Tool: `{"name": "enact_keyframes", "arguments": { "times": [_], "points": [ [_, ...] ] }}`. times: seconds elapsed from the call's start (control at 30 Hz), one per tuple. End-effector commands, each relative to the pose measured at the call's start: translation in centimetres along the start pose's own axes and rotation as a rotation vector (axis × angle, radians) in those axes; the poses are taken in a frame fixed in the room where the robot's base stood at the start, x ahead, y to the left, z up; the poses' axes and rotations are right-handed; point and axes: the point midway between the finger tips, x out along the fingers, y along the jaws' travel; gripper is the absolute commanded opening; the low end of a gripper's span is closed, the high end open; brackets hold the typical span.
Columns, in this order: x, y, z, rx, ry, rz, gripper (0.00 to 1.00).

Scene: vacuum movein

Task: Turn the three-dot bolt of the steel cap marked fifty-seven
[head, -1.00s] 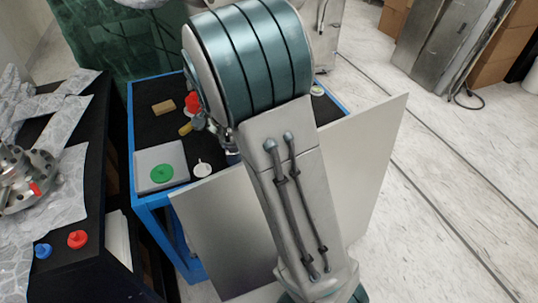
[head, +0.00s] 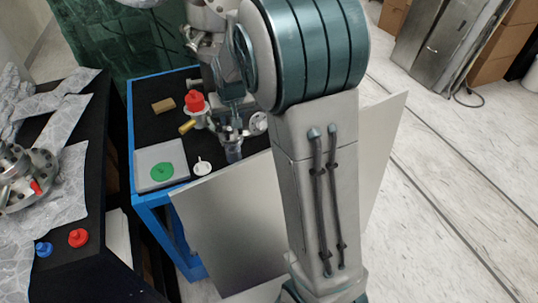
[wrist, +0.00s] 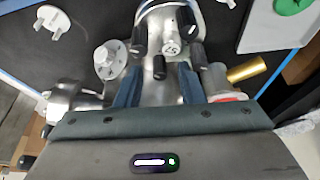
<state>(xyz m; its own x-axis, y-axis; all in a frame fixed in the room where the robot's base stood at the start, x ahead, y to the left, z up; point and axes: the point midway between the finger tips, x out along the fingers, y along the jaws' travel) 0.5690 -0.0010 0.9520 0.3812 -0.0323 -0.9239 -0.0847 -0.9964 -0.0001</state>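In the wrist view a steel cap (wrist: 172,48) with an upside-down mark, apparently 57, sits on a silver fitting, ringed by several black bolts. One black bolt (wrist: 159,68) lies ahead of the gap between my fingers; others are at its left (wrist: 139,40) and right (wrist: 197,55). Their dot marks are too small to read. My gripper (wrist: 160,84) has its two blue fingers apart over the fitting, nothing visibly clamped between them. In the head view my gripper (head: 234,130) points down over the metal fittings on the cart; the marked cap cannot be made out there.
The blue cart (head: 150,200) has a black top. It holds a red cap (head: 195,101), a brass piece (head: 187,127), a tan block (head: 163,105), a white piece (head: 202,167) and a grey tray (head: 150,182) with a green disc (head: 162,171). A pale panel (head: 225,225) leans at its front.

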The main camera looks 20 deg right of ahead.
Motion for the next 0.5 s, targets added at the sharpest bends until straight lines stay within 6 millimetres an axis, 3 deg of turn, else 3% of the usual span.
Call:
{"name": "enact_keyframes", "arguments": {
  "times": [0.5],
  "points": [
    [0.13,0.25,-0.03,-0.276,0.002,-0.116,0.35]
  ]
}}
